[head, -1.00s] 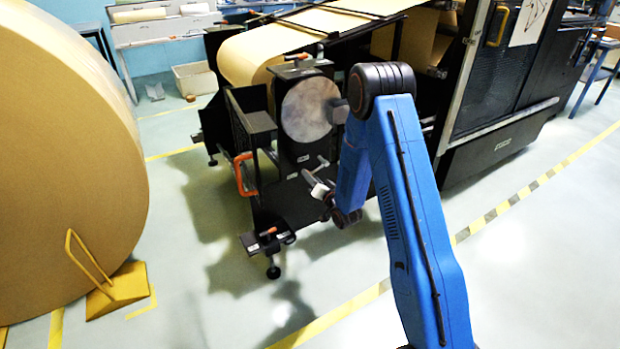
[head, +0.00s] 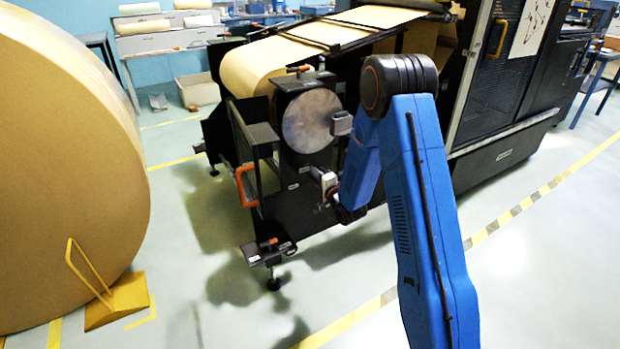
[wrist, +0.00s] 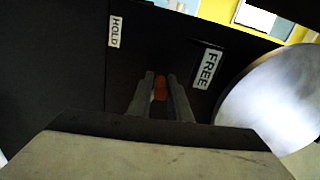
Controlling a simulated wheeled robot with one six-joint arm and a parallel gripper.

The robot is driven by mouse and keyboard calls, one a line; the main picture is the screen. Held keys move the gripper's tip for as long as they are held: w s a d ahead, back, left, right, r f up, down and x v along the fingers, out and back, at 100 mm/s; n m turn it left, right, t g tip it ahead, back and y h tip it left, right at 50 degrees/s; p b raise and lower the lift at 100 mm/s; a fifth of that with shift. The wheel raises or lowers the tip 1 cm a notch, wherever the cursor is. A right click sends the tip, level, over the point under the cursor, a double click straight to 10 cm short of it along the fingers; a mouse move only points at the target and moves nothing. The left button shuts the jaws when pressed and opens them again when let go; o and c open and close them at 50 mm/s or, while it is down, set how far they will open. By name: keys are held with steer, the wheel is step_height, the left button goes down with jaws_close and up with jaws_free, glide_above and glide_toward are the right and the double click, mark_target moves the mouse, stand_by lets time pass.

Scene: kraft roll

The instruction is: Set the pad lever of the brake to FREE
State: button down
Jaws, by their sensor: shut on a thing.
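The lever tip is between the HOLD label (wrist: 115,32) on the left and the FREE label (wrist: 208,68) on the right, on a black panel. The rest of the lever is hidden or too dark to make out. In the head view my gripper (head: 326,184) is at the black brake frame, just below the round grey disc (head: 311,121); the lever cannot be made out there.
The bright disc (wrist: 275,105) is close on the right in the wrist view. An orange handle (head: 246,186) is on the stand's left side. A large kraft roll (head: 65,165) stands at the left with a yellow chock (head: 118,302). The floor in front is open.

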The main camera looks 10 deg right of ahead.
steer(key=shift+w+d+r, duration=0.15)
steer(key=shift+d+r, duration=0.25)
steer(key=shift+r, duration=0.15)
steer(key=shift+d+r, duration=0.15)
steer(key=c, duration=1.7)
jaws_free()
steer(key=shift+d, duration=0.1)
steer(key=shift+o, duration=0.2)
